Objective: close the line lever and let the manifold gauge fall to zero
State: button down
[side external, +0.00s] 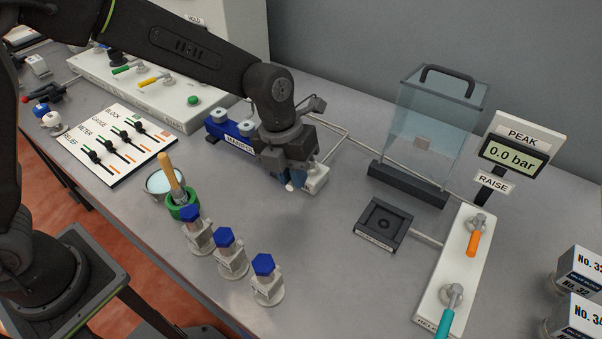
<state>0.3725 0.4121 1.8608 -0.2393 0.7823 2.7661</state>
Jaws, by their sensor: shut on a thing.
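My gripper (290,183) is low over the right end of the blue manifold (228,132). It is shut on a small part there, mostly hidden by the jaws; a pale tip shows below them. I cannot tell whether this part is the line lever. A small white block (316,180) sits just right of the jaws. The arm hides part of the manifold, and I cannot make out a manifold gauge. A separate display (513,153) under a PEAK sign reads 0.0 bar.
A white panel at right (447,275) carries an orange lever (473,243) and a teal lever (444,324). A clear shield (440,125) stands behind a dark square pad (382,223). Several blue-topped valves (263,265) and a green cup (183,206) stand in front of my gripper.

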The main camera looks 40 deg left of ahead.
jog(key=shift+a+m, duration=0.5)
jog(key=shift+m, duration=0.3)
jog(key=c, duration=1.1)
grip_release()
notch_tip(320, 180, up, 14)
jog(key=a, duration=0.2)
jog(key=shift+a+f, duration=0.2)
jog(key=shift+a, duration=0.2)
